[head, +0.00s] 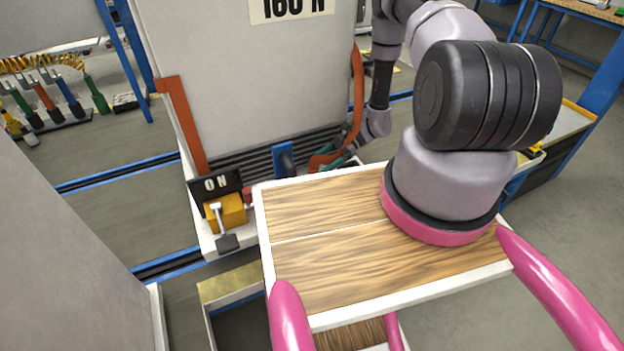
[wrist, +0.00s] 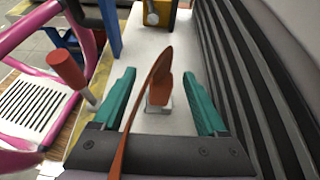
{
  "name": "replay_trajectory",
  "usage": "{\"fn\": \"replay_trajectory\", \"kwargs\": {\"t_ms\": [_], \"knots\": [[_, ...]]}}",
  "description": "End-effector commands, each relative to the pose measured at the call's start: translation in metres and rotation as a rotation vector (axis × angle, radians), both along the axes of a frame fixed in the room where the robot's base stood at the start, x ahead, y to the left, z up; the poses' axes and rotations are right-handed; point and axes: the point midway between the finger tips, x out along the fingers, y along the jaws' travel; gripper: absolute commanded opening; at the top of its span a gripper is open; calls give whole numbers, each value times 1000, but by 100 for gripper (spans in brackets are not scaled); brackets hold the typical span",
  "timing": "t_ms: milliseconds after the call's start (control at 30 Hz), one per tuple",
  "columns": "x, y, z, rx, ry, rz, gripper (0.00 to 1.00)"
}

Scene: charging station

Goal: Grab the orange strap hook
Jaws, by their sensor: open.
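The orange strap (head: 357,85) runs down the right side of the large grey box, and its lower end curves beside my gripper (head: 338,162). In the wrist view the strap (wrist: 145,105) arcs up between the teal fingers of my gripper (wrist: 158,73). An orange hook piece (wrist: 162,88) stands on a small pale mount between and below the fingers. My gripper is open, with a gap on each side of the hook. The strap partly covers the hook, and contact is not visible.
A yellow switch box (head: 226,211) with a lever and an ON plate (head: 216,184) sits at the ledge's left end. A blue bracket (head: 285,158) and a red-handled lever (wrist: 66,70) stand nearby. Dark ribs (wrist: 240,70) run close to the right finger.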

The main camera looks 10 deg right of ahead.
Motion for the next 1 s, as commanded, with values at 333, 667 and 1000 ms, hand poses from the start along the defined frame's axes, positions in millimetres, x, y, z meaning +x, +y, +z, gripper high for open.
{"fn": "replay_trajectory", "kwargs": {"t_ms": [333,667,1000], "knots": [[-4,34,-22,0,1,3,75],[-6,48,-29,-1,-1,0,75],[-6,48,-29,-1,0,0,0]]}}
